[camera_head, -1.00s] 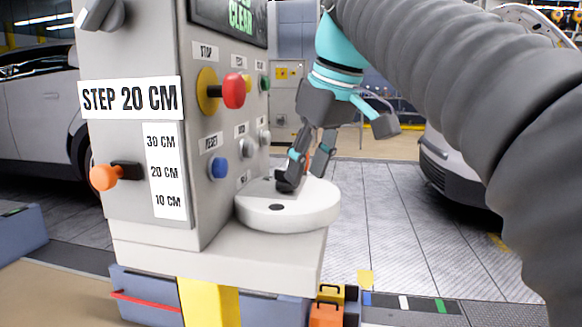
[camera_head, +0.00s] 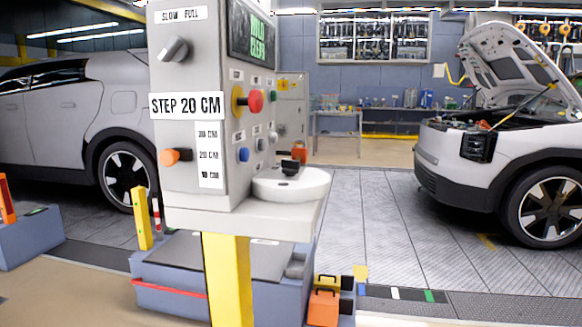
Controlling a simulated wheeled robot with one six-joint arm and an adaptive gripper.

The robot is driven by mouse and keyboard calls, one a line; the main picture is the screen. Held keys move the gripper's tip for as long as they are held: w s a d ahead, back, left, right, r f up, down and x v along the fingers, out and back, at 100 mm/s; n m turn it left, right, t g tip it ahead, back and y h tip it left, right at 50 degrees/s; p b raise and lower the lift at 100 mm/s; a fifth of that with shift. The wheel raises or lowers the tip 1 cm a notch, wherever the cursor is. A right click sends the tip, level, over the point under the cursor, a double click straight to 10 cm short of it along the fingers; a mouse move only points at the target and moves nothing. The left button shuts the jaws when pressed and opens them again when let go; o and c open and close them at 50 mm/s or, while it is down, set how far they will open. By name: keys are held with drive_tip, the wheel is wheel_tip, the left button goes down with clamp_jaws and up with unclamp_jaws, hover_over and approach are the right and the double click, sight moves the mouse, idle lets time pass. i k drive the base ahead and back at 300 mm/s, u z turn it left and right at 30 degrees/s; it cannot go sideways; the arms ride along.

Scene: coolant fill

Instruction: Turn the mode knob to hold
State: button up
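The control panel (camera_head: 190,110) stands upright on a yellow post, left of centre. Small grey knobs (camera_head: 260,145) sit on its right-hand side face, under labels too small to read. I cannot tell which one is the mode knob, or where it points. A larger grey knob (camera_head: 175,49) under a "SLOW FULL" label is on the front face, tilted. My gripper and arm are not in view.
The panel has a red button (camera_head: 256,101), a blue button (camera_head: 243,154) and an orange-tipped lever (camera_head: 169,157). A white disc (camera_head: 310,187) on its shelf bears a small black piece.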

sight(290, 169)
drive_tip(key=k, duration=0.3)
drive_tip(key=z, duration=1.15)
drive_tip(key=i, duration=0.75)
drive_tip(key=u, duration=2)
